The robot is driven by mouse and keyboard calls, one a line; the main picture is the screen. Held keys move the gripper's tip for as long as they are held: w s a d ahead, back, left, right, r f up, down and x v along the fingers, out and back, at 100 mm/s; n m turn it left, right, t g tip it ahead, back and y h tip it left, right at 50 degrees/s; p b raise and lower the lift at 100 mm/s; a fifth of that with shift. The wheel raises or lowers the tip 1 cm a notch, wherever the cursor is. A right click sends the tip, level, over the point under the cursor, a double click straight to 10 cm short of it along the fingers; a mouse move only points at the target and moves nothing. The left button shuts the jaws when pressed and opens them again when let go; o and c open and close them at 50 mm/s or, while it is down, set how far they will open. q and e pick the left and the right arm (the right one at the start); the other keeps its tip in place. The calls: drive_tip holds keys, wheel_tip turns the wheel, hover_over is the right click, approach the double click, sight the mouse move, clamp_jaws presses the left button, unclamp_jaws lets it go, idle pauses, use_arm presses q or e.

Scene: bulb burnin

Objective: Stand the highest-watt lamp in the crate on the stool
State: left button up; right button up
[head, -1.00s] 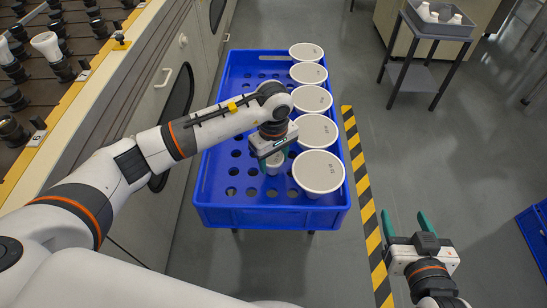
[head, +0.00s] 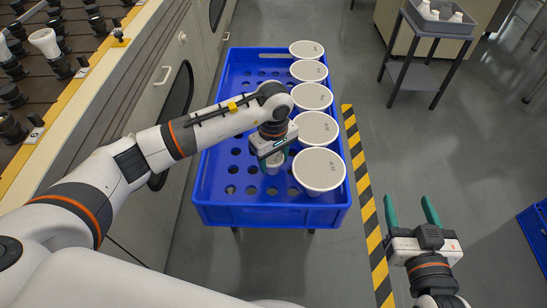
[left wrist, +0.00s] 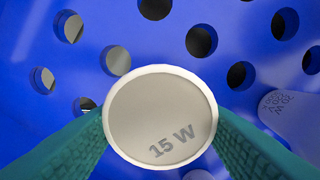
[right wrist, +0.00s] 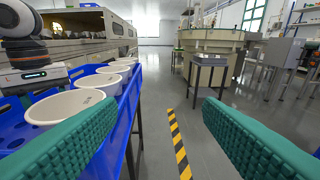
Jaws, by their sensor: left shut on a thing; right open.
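My left gripper (head: 275,158) is shut on a small pale lamp (head: 273,168) low in the left-middle of the blue crate (head: 225,215). In the left wrist view the lamp's round top (left wrist: 150,110) reads "15 W", with a green finger on each side. Whether it touches the crate floor is unclear. A row of larger lamps with round white tops stands along the crate's right side, the nearest (head: 319,170) biggest; their print is too small to read surely. A grey crate (head: 440,28) on a dark stool (head: 412,75) holds a few white lamps. My right gripper (head: 411,212) is open and empty.
A bench with a brown rack (head: 75,30) of dark sockets and some white lamps runs along the left. A yellow-black floor stripe (head: 362,190) lies right of the blue crate. Grey floor is open between the stripe and the stool. Another blue crate (head: 535,235) shows at the right edge.

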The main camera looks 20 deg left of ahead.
use_arm(q)
drive_tip(key=o, duration=1.1)
drive_tip(key=shift+c, duration=0.2)
use_arm(e)
drive_tip(key=shift+r, duration=0.1)
use_arm(q)
drive_tip(key=shift+r, duration=0.5)
wheel_tip(320, 180, up, 11)
drive_tip(key=p, duration=0.2)
drive_tip(key=shift+p, duration=0.35)
use_arm(e)
drive_tip(key=s+d+f+g+h, duration=0.2)
drive_tip(key=s+d+f+g, duration=0.1)
drive_tip(key=s+f+g, duration=0.3)
wheel_tip(320, 180, down, 2)
drive_tip(key=shift+g, duration=0.4)
